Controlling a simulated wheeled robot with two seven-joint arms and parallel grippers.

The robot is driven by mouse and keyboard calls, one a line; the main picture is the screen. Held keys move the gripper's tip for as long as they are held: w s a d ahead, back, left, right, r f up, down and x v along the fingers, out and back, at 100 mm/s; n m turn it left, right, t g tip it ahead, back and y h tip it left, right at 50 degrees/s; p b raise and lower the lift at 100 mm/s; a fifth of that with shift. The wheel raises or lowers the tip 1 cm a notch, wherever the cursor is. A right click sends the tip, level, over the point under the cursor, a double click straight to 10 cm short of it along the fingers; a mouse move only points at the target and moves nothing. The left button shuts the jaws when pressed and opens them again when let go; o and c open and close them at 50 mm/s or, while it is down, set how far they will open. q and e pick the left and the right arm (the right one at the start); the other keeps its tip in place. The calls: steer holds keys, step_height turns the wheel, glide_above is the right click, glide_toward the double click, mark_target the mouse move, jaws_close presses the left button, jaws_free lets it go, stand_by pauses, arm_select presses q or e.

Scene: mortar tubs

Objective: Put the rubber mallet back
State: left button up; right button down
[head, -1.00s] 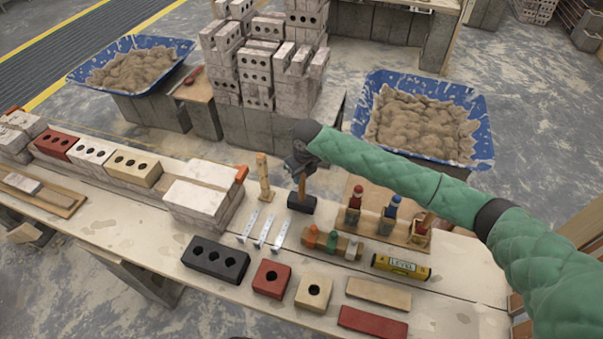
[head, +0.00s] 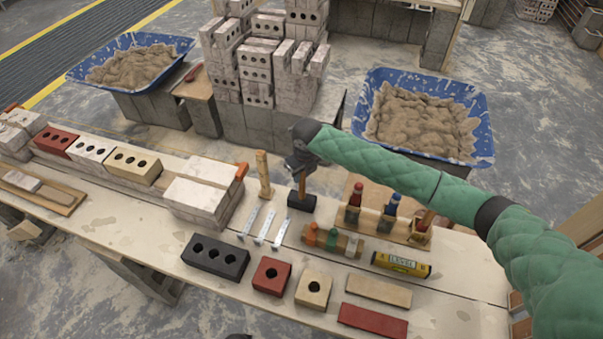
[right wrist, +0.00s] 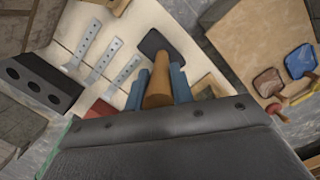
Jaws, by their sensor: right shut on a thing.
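The rubber mallet has a black head (head: 301,201) and a wooden handle that points up. My right gripper (head: 301,170) is shut on the handle, with the mallet upright and its head low, at or just above the tabletop. In the right wrist view the blue-grey fingers of the right gripper (right wrist: 160,88) flank the wooden handle (right wrist: 158,90), and the dark mallet head (right wrist: 160,45) lies beyond them. I cannot tell whether the head touches the table. My left gripper is not clearly in view.
The workbench (head: 130,220) holds metal strips (head: 266,226) left of the mallet, a wooden peg (head: 263,174) behind, a bottle rack (head: 385,222) to the right, and a yellow level (head: 401,264). Bricks (head: 215,258) line the front. Mortar tubs (head: 478,130) stand behind.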

steer(key=shift+f, duration=0.2)
stand_by(0.3)
steer(key=c, duration=1.1)
jaws_free()
